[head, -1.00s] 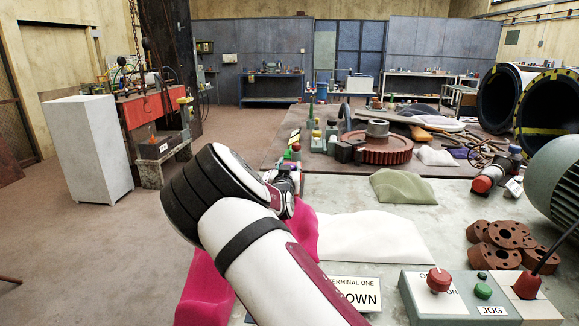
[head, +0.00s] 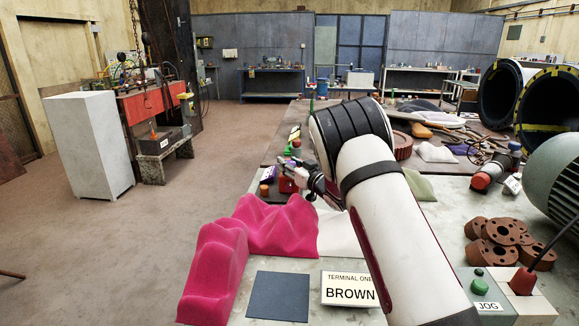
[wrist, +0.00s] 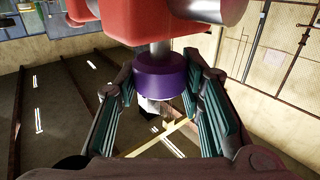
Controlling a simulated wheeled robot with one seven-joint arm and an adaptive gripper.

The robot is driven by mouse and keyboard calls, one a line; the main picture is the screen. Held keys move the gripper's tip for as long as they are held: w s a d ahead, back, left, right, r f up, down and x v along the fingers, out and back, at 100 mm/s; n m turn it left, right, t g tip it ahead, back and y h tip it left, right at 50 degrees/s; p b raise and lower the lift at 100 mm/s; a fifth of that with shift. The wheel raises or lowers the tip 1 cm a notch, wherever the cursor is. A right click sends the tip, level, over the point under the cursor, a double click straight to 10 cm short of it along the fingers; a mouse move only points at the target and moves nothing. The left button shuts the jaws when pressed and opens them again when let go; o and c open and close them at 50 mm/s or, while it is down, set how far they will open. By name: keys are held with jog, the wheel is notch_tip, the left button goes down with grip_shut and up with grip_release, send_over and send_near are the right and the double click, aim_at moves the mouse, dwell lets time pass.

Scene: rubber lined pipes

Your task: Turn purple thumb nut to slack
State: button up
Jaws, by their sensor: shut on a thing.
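The purple thumb nut (wrist: 161,77) shows in the middle of the wrist view, on a short grey stem (wrist: 160,48) against a red body (wrist: 135,20). My gripper (wrist: 160,88) has one teal-padded finger on each side of the nut and is shut on it.
A pink lumpy cover (head: 272,226) lies just in front of the gripper. A sign reading BROWN (head: 349,290), a dark square plate (head: 278,296) and brown discs (head: 497,240) lie on the near table. A grey cylinder (wrist: 220,10) sticks out beside the red body. Open floor lies left of the tables.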

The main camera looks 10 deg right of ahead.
jog(key=shift+r+n+g+y, duration=0.1)
jog(key=shift+n+g+y, duration=0.2)
jog(key=shift+n+y, duration=0.3)
jog(key=shift+y, duration=0.3)
jog(key=o, duration=1.2)
jog(key=v, duration=1.2)
